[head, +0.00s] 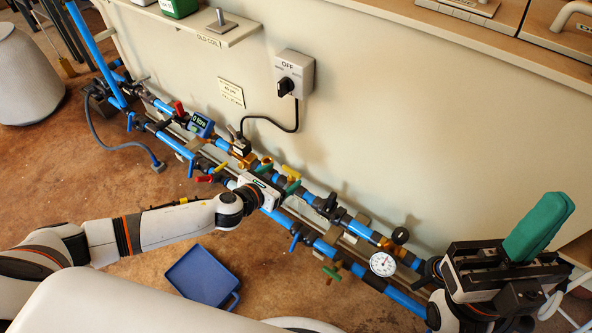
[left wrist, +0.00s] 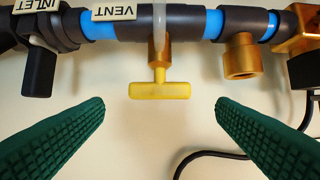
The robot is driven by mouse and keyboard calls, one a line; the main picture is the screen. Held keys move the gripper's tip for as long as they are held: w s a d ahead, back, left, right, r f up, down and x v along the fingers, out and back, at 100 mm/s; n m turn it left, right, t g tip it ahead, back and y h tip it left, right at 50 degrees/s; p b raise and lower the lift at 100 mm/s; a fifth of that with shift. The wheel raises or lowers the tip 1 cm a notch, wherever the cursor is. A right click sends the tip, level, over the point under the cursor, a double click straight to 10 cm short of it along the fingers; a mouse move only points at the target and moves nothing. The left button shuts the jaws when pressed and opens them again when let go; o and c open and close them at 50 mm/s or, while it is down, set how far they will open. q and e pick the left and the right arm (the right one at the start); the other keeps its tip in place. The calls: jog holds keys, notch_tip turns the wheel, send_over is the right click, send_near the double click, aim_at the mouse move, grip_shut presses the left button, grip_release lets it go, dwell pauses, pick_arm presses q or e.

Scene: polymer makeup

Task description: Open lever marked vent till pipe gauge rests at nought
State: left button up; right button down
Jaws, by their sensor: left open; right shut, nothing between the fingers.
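The vent lever (left wrist: 160,90) is a yellow T-handle on a brass stem below the pipe in the left wrist view. Its bar lies parallel to the pipe, beside a tag reading VENT (left wrist: 115,13). My left gripper (left wrist: 160,115) is open, with one green finger on each side of the lever and clear gaps to both. In the head view my left gripper (head: 277,176) is at the middle of the rear pipe, by the yellow lever (head: 291,171). The round white pipe gauge (head: 383,264) is too small to read. My right gripper (head: 538,228) is shut and empty.
An INLET tag (left wrist: 38,6) and black handle (left wrist: 39,72) sit left of the vent. A brass fitting (left wrist: 241,57) and black cable (left wrist: 215,155) are at right. Other coloured handles line the pipes. An OFF switch (head: 295,73) is on the wall; a blue tray (head: 205,275) is on the floor.

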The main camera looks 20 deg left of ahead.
aim_at(290, 171)
pick_arm(q)
jog(key=b+x, duration=0.2)
jog(key=x, duration=0.4)
jog(key=shift+f, duration=0.2)
jog(key=shift+w+d+f, duration=0.1)
jog(key=shift+w+d, duration=0.1)
jog(key=shift+w, duration=0.4)
